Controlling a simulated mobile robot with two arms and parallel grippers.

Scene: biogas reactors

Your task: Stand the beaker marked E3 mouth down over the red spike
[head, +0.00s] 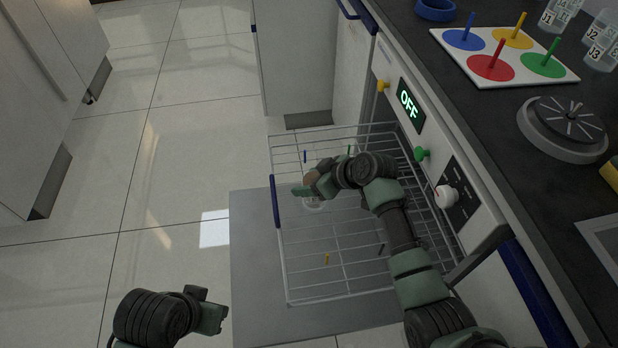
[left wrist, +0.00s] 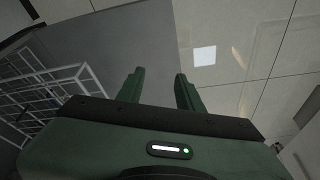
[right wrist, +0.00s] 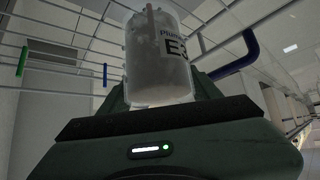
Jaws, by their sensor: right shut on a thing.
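The beaker marked E3 (right wrist: 160,60) is clear glass with a dark printed label. It fills the upper middle of the right wrist view, between the fingers. My right gripper (head: 308,188) is shut on it, over the wire rack; the beaker (head: 313,204) shows only in part in the head view.
The pulled-out wire rack (head: 290,299) has blue (head: 305,156), green (head: 349,150), yellow (head: 327,258) and dark (head: 381,249) spikes. On the counter, a white board (head: 455,62) carries coloured discs with pegs, one red (head: 491,68). The floor at left is clear.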

